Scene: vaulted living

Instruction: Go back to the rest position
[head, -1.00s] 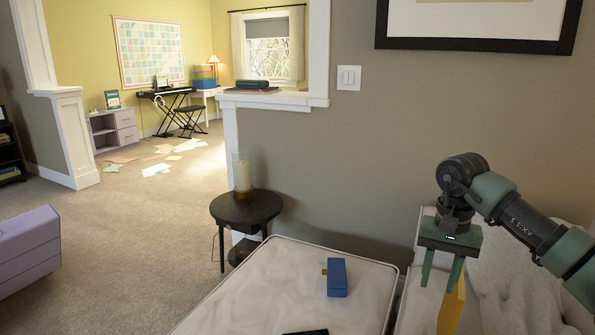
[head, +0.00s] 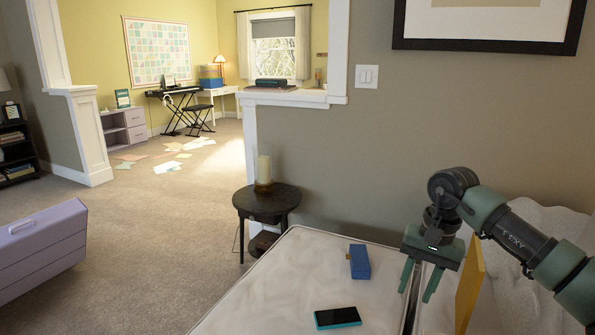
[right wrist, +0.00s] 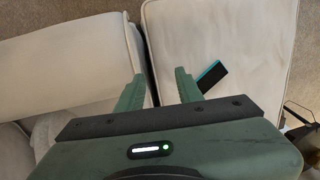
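My right gripper (head: 420,280) is open and hangs above the pale sofa cushions at the right of the head view. Nothing shows between its fingers. In the right wrist view its two green fingers (right wrist: 158,90) are apart over the seam between cushions. My left gripper is not in view.
A black phone-like slab with a teal edge (head: 337,318) and a blue box (head: 359,262) lie on the pale cushion (head: 290,275). A yellow panel (head: 469,285) stands right of my gripper. A dark round side table (head: 266,203) bears a candle holder.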

